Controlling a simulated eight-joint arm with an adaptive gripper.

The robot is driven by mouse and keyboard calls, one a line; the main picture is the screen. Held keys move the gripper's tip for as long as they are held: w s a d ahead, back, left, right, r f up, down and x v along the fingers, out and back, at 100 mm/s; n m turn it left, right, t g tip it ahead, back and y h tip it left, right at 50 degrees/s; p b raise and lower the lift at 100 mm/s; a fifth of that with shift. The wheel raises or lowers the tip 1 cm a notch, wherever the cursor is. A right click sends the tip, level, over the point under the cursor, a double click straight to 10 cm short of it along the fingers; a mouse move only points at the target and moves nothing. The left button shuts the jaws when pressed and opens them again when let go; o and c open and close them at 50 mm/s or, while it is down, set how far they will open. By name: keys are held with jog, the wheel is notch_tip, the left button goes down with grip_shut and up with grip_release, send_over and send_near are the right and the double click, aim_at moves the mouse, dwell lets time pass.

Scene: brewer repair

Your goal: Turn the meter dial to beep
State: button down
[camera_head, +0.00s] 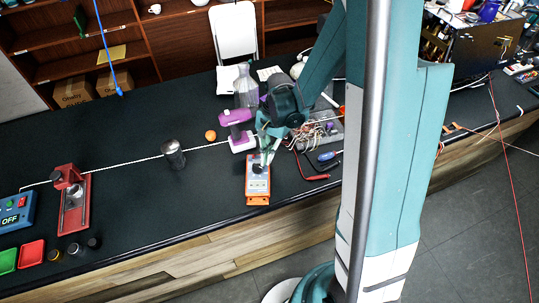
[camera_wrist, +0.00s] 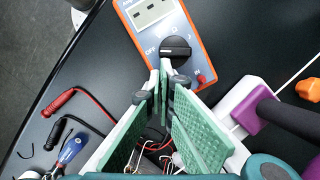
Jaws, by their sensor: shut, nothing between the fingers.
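The orange and grey meter (camera_head: 257,189) lies flat on the dark bench near its front edge. In the wrist view the meter (camera_wrist: 203,62) shows its display at the top and a black round dial (camera_wrist: 175,48) below it. The dial's raised bar lies roughly across the meter, with the OFF label to its left. My gripper (camera_head: 264,150) is over the meter's far end. In the wrist view my gripper (camera_wrist: 163,85) is shut and empty, its green-padded fingertips just below the dial. I cannot tell whether they touch it. The beep mark is not readable.
A purple and white tool (camera_head: 236,130) stands left of my gripper. A red test probe (camera_head: 313,177) and a blue-handled tool (camera_head: 328,156) lie to the right, near a tray of wires (camera_head: 322,133).

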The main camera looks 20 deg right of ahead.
aim_at(261, 174)
jog(key=shift+s+m+b, duration=0.4)
jog(key=shift+m+b, duration=0.4)
jog(key=shift+m, duration=0.1)
dwell(0.4)
jog(key=m+b, duration=0.1)
jog(key=s+m+t+b, duration=0.1)
jog(key=m, duration=0.1)
jog(key=shift+s+f+y, duration=0.15)
jog(key=shift+s+y, duration=0.1)
jog(key=shift+y, duration=0.05)
jog(key=m, duration=0.1)
jog(key=s+m+b, duration=0.1)
jog(key=m, duration=0.1)
jog(key=m+t+b, duration=0.1)
jog(key=shift+s+a+m, duration=0.3)
jog(key=shift+s, duration=0.1)
jog(key=m+b, duration=0.1)
jog(key=m, duration=0.1)
jog(key=s+a+m+t+b, duration=0.1)
jog(key=m, duration=0.1)
jog(key=shift+s+a+m, duration=0.2)
jog(key=shift+m, duration=0.2)
jog(key=shift+s+a+b, duration=0.2)
jog(key=shift+a+b, duration=0.15)
jog(key=shift+a, duration=0.1)
jog(key=shift+w+a, duration=0.3)
jog(key=shift+w, duration=0.4)
